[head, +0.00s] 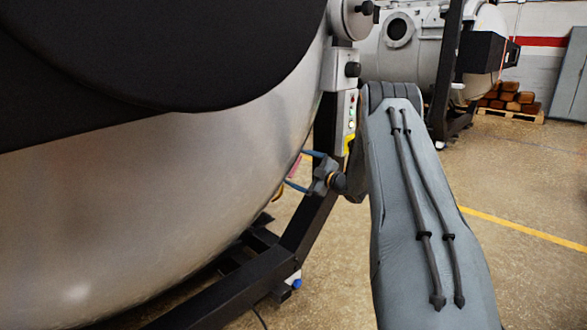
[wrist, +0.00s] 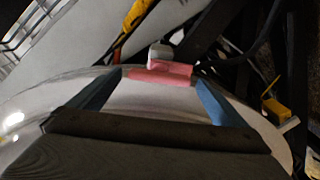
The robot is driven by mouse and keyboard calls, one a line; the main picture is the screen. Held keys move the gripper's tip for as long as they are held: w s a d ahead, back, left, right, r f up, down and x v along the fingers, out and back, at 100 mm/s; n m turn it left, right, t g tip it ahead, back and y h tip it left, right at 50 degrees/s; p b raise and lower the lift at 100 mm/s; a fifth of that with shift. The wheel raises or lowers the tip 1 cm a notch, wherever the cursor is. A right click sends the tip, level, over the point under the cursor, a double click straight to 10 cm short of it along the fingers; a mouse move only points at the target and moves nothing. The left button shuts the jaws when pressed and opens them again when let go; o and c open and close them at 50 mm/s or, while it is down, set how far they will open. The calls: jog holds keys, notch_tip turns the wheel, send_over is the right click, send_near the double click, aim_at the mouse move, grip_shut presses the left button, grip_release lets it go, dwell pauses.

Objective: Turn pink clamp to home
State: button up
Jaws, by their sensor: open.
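The pink clamp (wrist: 160,73) is at the upper middle of the wrist view, with a grey rounded end (wrist: 160,52) beyond it. It lies between the tips of my gripper's two blue fingers (wrist: 158,78). The fingers are spread, one on each side of it; I cannot tell whether either touches it. In the head view my gripper (head: 295,168) is beside the lower right edge of the big round vessel. A small bit of the pink clamp (head: 294,168) shows between the fingers there; the rest is hidden.
The big metal vessel (head: 150,220) with a black front fills the left of the head view. A black frame beam (head: 310,225) runs below my gripper. A control box with lit buttons (head: 345,115) stands above it. Open floor (head: 530,260) lies to the right.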

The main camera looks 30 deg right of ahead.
jog(key=shift+x, duration=1.35)
jog(key=c, duration=1)
jog(key=shift+c, duration=0.2)
